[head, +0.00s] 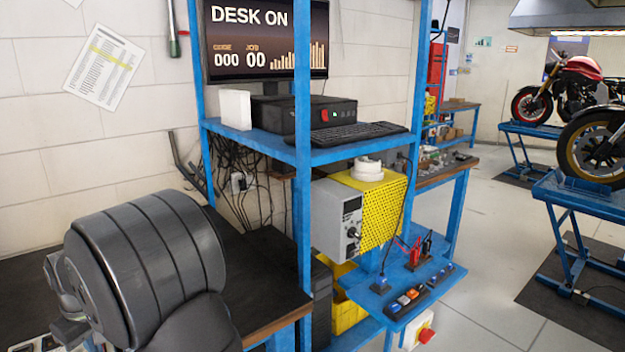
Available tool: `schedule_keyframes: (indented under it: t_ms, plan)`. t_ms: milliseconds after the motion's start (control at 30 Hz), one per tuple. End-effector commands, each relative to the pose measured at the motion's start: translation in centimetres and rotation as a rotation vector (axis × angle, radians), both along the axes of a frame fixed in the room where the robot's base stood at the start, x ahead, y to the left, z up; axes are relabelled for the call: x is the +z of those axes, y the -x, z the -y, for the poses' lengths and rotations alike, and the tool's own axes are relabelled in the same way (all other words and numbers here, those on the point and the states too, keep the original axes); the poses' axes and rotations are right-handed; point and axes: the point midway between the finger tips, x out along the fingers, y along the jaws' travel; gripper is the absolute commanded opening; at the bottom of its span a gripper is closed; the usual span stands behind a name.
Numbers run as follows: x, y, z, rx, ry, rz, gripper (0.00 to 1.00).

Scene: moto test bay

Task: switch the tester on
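A grey-fronted box with yellow perforated sides, which looks like the tester (327,208), sits on the blue bench right of centre. Its front has a small dark display near the top and a round black selector knob (352,232). I cannot tell from its face whether it is on. A round white part (367,170) lies on its top. A red button on a yellow plate (425,335) is fixed to a white box below the bench's front edge. My gripper is not in view; only a dark grey part of my arm shows at lower left.
A blue shelf post (303,220) stands just left of the tester. A blue ledge (365,298) carries coloured switches and red and black leads. A screen (266,40) reads "DESK ON". A black unit (300,115) and keyboard (358,134) sit on the shelf above.

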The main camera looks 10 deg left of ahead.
Motion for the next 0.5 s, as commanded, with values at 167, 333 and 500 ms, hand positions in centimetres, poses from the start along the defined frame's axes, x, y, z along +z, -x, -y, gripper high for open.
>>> schedule_keyframes:
  t_ms: [167,333,500]
  plan:
    - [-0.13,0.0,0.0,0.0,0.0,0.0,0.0]
    - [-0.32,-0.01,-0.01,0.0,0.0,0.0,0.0]
    - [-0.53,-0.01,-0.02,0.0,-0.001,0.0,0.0]
